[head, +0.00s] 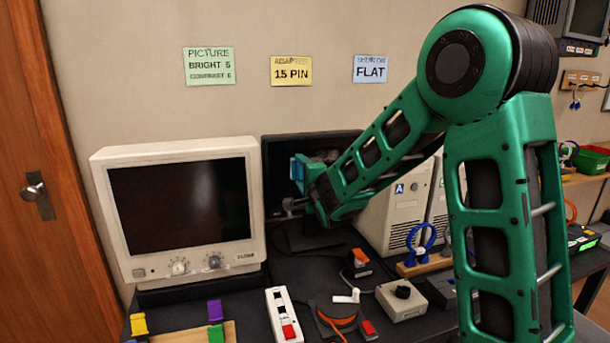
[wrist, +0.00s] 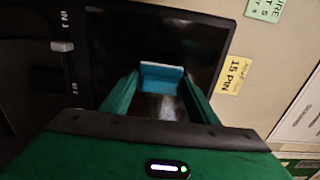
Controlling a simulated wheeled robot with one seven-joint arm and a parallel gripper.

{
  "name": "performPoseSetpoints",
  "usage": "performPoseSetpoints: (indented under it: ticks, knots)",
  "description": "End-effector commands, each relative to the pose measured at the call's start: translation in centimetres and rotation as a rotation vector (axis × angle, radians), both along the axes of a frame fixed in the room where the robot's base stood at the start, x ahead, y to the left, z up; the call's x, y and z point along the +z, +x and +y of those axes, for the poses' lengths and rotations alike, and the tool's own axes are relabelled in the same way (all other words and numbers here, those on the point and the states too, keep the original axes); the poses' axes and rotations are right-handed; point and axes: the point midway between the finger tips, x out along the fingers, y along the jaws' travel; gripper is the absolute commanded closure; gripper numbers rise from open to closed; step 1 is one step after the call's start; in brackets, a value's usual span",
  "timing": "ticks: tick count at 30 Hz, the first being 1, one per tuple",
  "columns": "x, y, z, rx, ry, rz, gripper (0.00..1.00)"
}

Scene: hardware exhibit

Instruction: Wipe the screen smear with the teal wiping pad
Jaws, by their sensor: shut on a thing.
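The teal wiping pad (wrist: 162,70) is held between the two green fingers of my gripper (wrist: 161,80) in the wrist view. Its teal edge also shows in the head view (head: 297,168). The pad is in front of the dark screen (wrist: 112,45) of the flat black monitor (head: 277,152); I cannot tell whether it touches. A pale, streaky smear (wrist: 168,110) shows on the screen between the fingers, just below the pad in the wrist view. In the head view, my arm hides much of this screen.
A cream CRT monitor (head: 135,165) stands close at the left. Beige computer cases (head: 395,212) stand right of the flat monitor. A switch box (head: 284,315), a grey box (head: 401,299) and cables crowd the dark table. Paper notes (head: 291,71) are on the wall above.

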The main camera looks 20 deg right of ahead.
Motion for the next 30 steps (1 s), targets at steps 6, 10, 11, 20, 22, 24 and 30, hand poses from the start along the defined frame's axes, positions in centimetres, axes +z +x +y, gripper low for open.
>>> performPoseSetpoints:
  ticks: [6,10,11,20,22,24,30]
  knots:
    - [0.0,-0.1,1.0,0.000,0.000,-0.001,0.67]
    - [0.3,0.0,0.9,-0.001,0.000,-0.002,0.67]
    - [0.4,0.0,0.9,-0.001,0.000,-0.002,0.67]
    - [2.2,0.3,0.8,-0.002,0.000,-0.007,0.67]
    - [2.3,0.3,0.5,-0.003,0.000,-0.009,0.67]
    - [2.4,0.3,0.0,-0.004,0.000,-0.012,0.67]
    - [2.3,0.3,-1.9,-0.010,-0.002,-0.010,0.67]
